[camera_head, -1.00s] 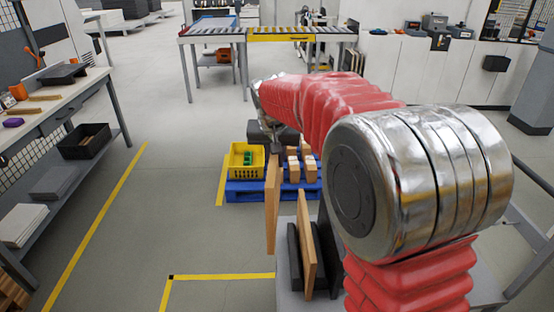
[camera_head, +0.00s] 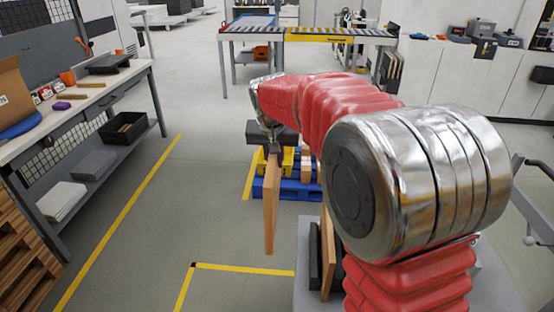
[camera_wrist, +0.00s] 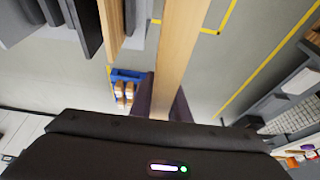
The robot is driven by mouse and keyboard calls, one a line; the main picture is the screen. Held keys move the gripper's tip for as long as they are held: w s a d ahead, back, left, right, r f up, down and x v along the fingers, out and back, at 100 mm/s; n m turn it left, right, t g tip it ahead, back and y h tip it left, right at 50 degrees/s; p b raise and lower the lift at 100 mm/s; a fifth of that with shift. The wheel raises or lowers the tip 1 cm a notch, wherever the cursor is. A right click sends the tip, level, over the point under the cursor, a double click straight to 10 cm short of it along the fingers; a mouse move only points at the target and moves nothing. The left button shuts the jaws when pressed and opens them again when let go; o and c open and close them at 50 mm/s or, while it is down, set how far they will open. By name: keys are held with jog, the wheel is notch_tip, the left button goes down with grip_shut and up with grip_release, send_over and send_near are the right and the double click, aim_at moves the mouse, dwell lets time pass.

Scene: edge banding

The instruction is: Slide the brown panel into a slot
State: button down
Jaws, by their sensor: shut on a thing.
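My gripper (camera_head: 270,146) is shut on the upper end of a brown panel (camera_head: 270,208), which hangs upright in the air. In the wrist view the same panel (camera_wrist: 182,45) runs up from between the dark fingers (camera_wrist: 165,98). A dark grey slotted rack (camera_head: 314,262) stands to the right of the held panel, partly hidden by my arm. A second brown panel (camera_head: 327,255) stands upright in it. The wrist view shows the rack's dark plates (camera_wrist: 80,25) and that second panel (camera_wrist: 110,25) at upper left, with a gap between them and the held panel.
A blue pallet (camera_head: 285,190) with a yellow crate (camera_head: 260,165) and small boxes lies on the floor behind the held panel. A workbench (camera_head: 135,75) stands at left, a roller table (camera_head: 310,35) at the back. Floor between the workbench and rack is clear, with yellow lines.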

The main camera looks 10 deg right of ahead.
jog(key=shift+r, duration=0.1)
jog(key=d+f, duration=0.3)
jog(key=d, duration=1.1)
jog(key=d+f, duration=0.3)
jog(key=d, duration=1.1)
jog(key=s+d+f, duration=0.4)
jog(key=d+f, duration=0.1)
jog(key=d, duration=0.4)
jog(key=s+d+f, duration=0.5)
jog(key=d+f, duration=0.1)
jog(key=d, duration=0.2)
jog(key=shift+s+d, duration=0.2)
jog(key=shift+d, duration=0.2)
jog(key=shift+f, duration=0.15)
notch_tip(320, 180, down, 14)
